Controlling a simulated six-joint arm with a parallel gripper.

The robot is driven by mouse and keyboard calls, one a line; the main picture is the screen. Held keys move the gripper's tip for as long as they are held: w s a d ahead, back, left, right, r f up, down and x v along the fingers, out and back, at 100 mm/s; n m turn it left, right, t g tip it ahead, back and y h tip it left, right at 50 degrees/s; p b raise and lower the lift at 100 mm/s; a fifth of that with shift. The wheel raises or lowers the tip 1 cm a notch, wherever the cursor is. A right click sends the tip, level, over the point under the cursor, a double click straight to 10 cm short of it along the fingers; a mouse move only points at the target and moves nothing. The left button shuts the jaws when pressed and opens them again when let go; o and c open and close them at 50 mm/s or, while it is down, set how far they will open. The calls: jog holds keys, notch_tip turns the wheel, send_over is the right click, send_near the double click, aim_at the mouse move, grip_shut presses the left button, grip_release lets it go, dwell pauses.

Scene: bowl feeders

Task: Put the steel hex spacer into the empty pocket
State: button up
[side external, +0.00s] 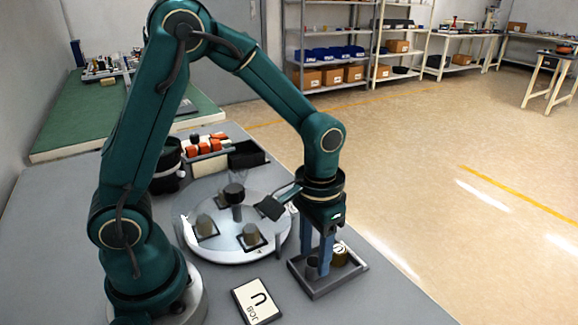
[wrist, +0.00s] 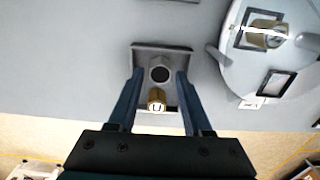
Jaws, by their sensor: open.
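The steel hex spacer (wrist: 160,73), grey with a dark round hole, stands in a small grey tray (wrist: 176,48). In the side view the spacer (side external: 312,267) is beside my fingers. My gripper (wrist: 160,76) is open, pointing down over the tray, with one finger on each side of the spacer and visible gaps between. A brass piece marked U (wrist: 156,100) stands beside the spacer in the same tray. The round grey plate (side external: 190,236) carries dark-framed pockets. In the wrist view one pocket (wrist: 275,83) looks empty; another holds a spacer (wrist: 266,30).
The plate has a dark central knob (side external: 235,194) and several filled pockets. Behind the plate are a bin of orange parts (side external: 206,150) and a black box (side external: 246,155). Bare table lies around the tray.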

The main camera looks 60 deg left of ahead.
jog(key=shift+f, duration=0.9)
grip_shut()
